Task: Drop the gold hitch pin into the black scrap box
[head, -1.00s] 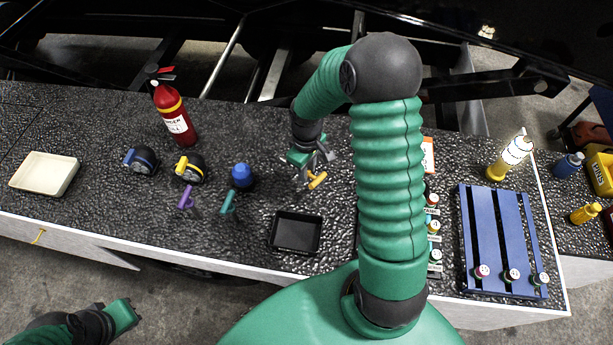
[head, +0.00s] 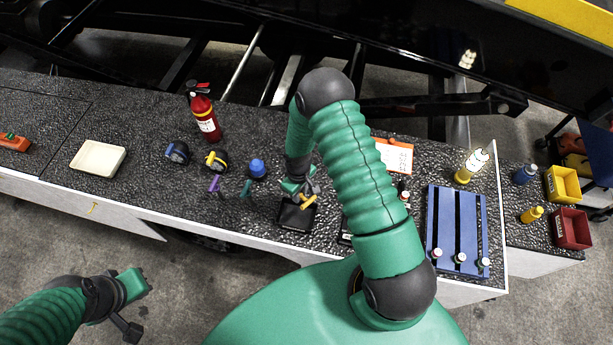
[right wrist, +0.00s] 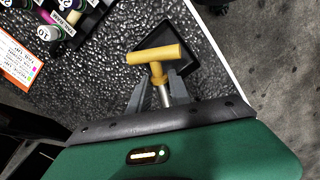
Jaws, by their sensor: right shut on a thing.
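The gold hitch pin (head: 308,202) has a T-shaped gold handle and a metal shank. My right gripper (head: 304,190) is shut on it, and in the right wrist view the pin (right wrist: 154,54) stands between the two grey fingers (right wrist: 158,95). The black scrap box (head: 291,222) is a shallow square tray near the front edge of the bench. The gripper and pin overlap the box's far right part in the head view. In the right wrist view the box (right wrist: 200,60) lies behind the pin, partly hidden. My left gripper (head: 140,285) is off the bench at lower left; its jaw opening is unclear.
Purple (head: 214,184) and teal (head: 246,188) handled pins and a blue-capped item (head: 258,168) stand left of the box. A blue slatted rack (head: 455,230) lies to the right. A cream tray (head: 98,158) and a fire extinguisher (head: 205,115) are farther left.

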